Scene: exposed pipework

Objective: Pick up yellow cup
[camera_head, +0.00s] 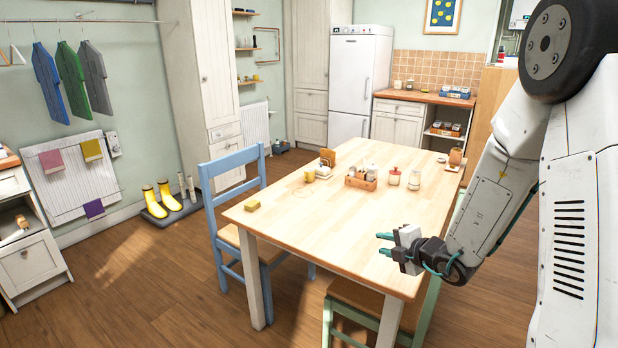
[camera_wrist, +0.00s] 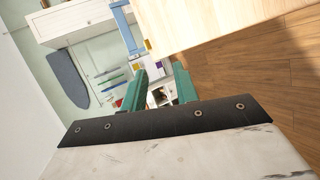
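A small yellow cup (camera_head: 309,175) stands on the far left part of the wooden table (camera_head: 330,225) in the head view. I cannot make it out in the wrist view. My gripper (camera_head: 384,244) is over the near right part of the table, apart from the cup and well to its right and nearer the camera. Its two green fingers point left and are spread, with nothing between them. The wrist view also shows the open gripper (camera_wrist: 162,84), with the table's pale top at the upper right.
A yellow sponge-like block (camera_head: 252,205) lies near the table's left edge. A wooden caddy (camera_head: 361,180) with jars, a red-topped jar (camera_head: 395,176) and another jar (camera_head: 414,180) stand mid-table. A blue chair (camera_head: 215,185) stands left, a green one (camera_head: 370,300) in front. The table's near part is clear.

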